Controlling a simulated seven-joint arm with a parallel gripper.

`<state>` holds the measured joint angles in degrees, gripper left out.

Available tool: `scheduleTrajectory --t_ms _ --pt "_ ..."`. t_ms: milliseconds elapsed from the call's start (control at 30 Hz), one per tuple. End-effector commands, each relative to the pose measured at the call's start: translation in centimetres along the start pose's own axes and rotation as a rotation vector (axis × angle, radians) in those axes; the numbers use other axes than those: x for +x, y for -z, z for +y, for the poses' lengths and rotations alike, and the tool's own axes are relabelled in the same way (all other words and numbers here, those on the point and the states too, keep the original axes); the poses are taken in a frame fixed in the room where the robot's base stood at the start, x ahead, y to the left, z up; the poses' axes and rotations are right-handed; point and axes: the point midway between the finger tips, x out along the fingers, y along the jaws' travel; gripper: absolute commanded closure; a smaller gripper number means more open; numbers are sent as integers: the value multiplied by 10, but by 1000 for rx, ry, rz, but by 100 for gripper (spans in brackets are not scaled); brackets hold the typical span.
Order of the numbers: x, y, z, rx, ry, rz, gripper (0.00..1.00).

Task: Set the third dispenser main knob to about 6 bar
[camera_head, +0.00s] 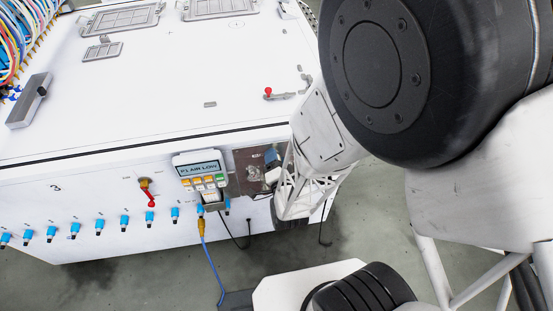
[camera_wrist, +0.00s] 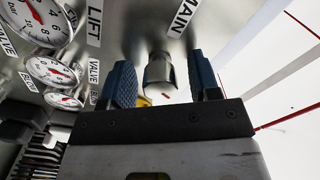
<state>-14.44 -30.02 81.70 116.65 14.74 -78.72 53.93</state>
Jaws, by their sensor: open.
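In the wrist view a metallic cylindrical knob (camera_wrist: 160,76) stands out beneath a label (camera_wrist: 184,18) reading MAIN. My gripper (camera_wrist: 161,64) is open, with one blue finger on each side of the knob. I see gaps between the fingers and the knob and cannot tell of any contact. Several round white gauges with red needles, such as the upper one (camera_wrist: 42,18), show at the left, beside LIFT and VALVE labels. The gauge belonging to the knob is not clear. In the head view my arm hides the knob and most of the gripper.
In the head view a display unit (camera_head: 200,168) reading P1 AIR LOW is on the white cabinet (camera_head: 150,95). A red-handled valve (camera_head: 149,194) and several blue fittings (camera_head: 124,221) line its front. A blue cable hangs below. Dark blocks crowd the wrist view's lower left.

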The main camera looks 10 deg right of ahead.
Motion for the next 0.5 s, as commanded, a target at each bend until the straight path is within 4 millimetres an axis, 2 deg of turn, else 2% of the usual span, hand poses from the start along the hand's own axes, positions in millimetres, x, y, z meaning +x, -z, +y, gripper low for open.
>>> scheduleTrajectory --t_ms 267,500 --pt "-8 0 0 0 0 0 44" --pt "-34 0 0 0 0 -2 44"
